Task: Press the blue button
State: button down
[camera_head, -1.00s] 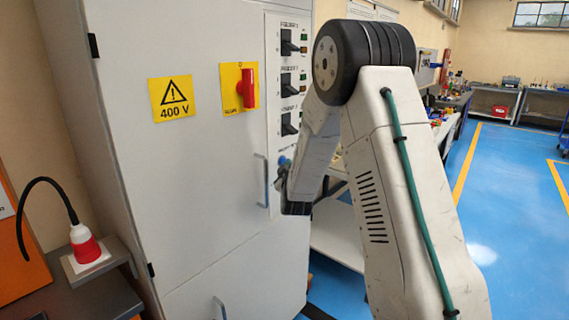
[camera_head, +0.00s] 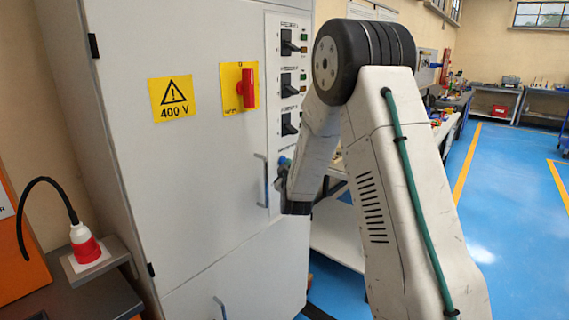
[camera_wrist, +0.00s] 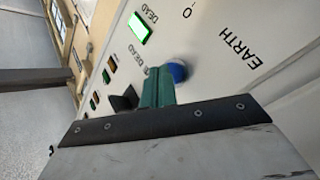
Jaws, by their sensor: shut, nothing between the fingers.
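The blue button (camera_wrist: 178,72) sits on the pale panel of the cabinet in the wrist view, between a "DEAD" label and the "EARTH" label. My gripper (camera_wrist: 158,75) has its green fingers together and empty. The fingertips are right beside the button and overlap its edge in the picture; I cannot tell whether they touch it. In the head view the blue button (camera_head: 283,161) is a small blue spot, partly hidden by my wrist, at the lower end of the switch panel.
A lit green indicator (camera_wrist: 140,27) is near the button. Black switches (camera_head: 290,83) line the panel above. The cabinet door has a red rotary handle (camera_head: 248,88) and a grey pull handle (camera_head: 262,180). A red plug (camera_head: 85,245) stands at the left. Blue floor is open at right.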

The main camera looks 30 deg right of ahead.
jog(key=s+d, duration=0.2)
jog(key=s, duration=0.3)
jog(key=shift+s, duration=0.35)
dwell(0.8)
